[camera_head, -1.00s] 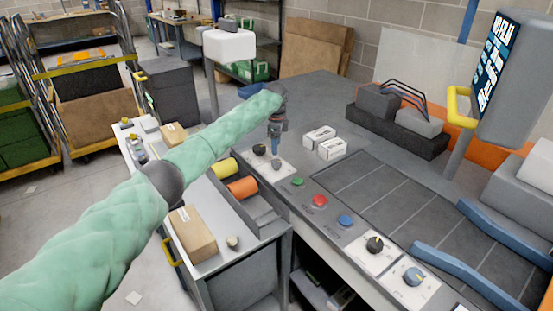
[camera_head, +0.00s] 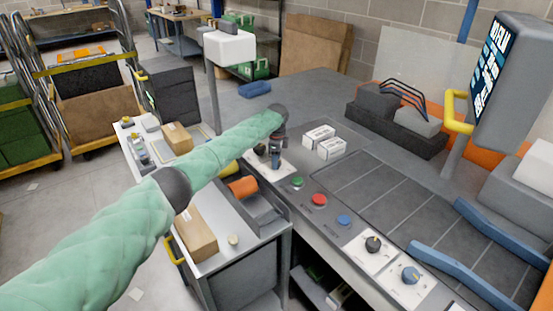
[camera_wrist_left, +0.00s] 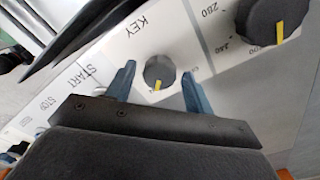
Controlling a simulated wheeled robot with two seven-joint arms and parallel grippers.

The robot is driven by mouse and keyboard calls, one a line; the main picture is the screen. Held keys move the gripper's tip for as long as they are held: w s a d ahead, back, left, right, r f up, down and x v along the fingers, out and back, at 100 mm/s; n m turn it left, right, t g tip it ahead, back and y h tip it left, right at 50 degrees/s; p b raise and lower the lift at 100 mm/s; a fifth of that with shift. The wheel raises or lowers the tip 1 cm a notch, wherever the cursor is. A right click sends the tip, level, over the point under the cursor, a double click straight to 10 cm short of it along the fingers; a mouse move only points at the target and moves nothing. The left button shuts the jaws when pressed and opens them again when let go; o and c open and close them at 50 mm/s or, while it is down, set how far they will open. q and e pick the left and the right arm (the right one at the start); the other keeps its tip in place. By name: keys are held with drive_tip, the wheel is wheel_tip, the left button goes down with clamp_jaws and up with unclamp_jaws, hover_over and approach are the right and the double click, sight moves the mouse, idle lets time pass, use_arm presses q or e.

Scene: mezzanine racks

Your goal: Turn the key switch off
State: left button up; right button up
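The key switch (camera_wrist_left: 159,72) is a small dark round knob with a yellow mark, on a white plate lettered KEY in the left wrist view. The yellow mark points toward the bottom of that view, toward my gripper. My left gripper (camera_wrist_left: 160,70) is open, with one blue finger on each side of the knob and a gap on both sides. In the head view my left gripper (camera_head: 275,162) is low over the white plate at the console's left edge and hides the key switch. Small lettering beside the knob is too small to read surely. My right gripper is not in view.
A larger dark dial (camera_wrist_left: 274,20) with a number scale is beside the key plate. Green (camera_head: 298,182), red (camera_head: 319,200) and blue (camera_head: 344,221) buttons sit nearer along the console edge. Two white boxes (camera_head: 331,148) stand to the right of the gripper.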

use_arm(q)
drive_tip(key=c, duration=0.8)
